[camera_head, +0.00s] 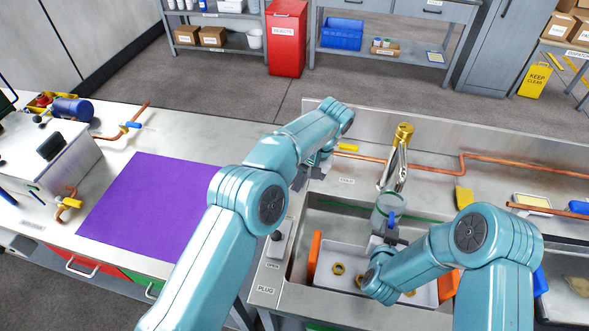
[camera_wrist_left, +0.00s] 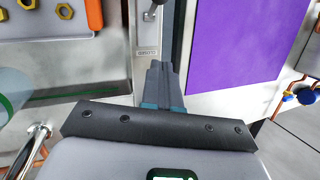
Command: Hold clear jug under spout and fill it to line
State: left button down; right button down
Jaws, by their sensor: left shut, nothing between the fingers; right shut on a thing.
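A clear jug (camera_head: 388,208) with a blue handle is held upright in the sink, just below the chrome spout (camera_head: 394,172) with its brass top. My right gripper (camera_head: 388,234) is shut on the jug's handle side. The water level and fill line cannot be made out. My left gripper (camera_head: 309,172) is shut and empty beside the yellow tap handle (camera_head: 346,147) at the sink's back left. Its closed fingers (camera_wrist_left: 161,82) also show in the left wrist view. Part of the jug (camera_wrist_left: 10,95) shows at that view's left edge.
A white tray (camera_head: 330,257) with several brass nuts and orange ends sits in the sink. A copper pipe (camera_head: 440,167) runs along the back. A plug switch (camera_head: 278,238) is at the sink's left. A purple mat (camera_head: 150,205) lies clear on the left bench.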

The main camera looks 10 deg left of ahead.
pick_arm(q)
jog(key=w+r+n+t+h, duration=0.1)
jog(key=w+r+t, duration=0.3)
jog(key=w+r, duration=0.3)
jog(key=shift+w+d+r+n+h, duration=0.3)
jog(key=shift+w+r+h, duration=0.1)
jog(key=shift+r, duration=0.1)
jog(key=shift+s, duration=0.1)
jog(key=s+a+x, duration=0.1)
jog(key=s+x, duration=0.1)
jog(key=x, duration=1.1)
jog(key=shift+w+f, duration=0.25)
jog(key=shift+w, duration=0.05)
jog(key=shift+s+a, duration=0.1)
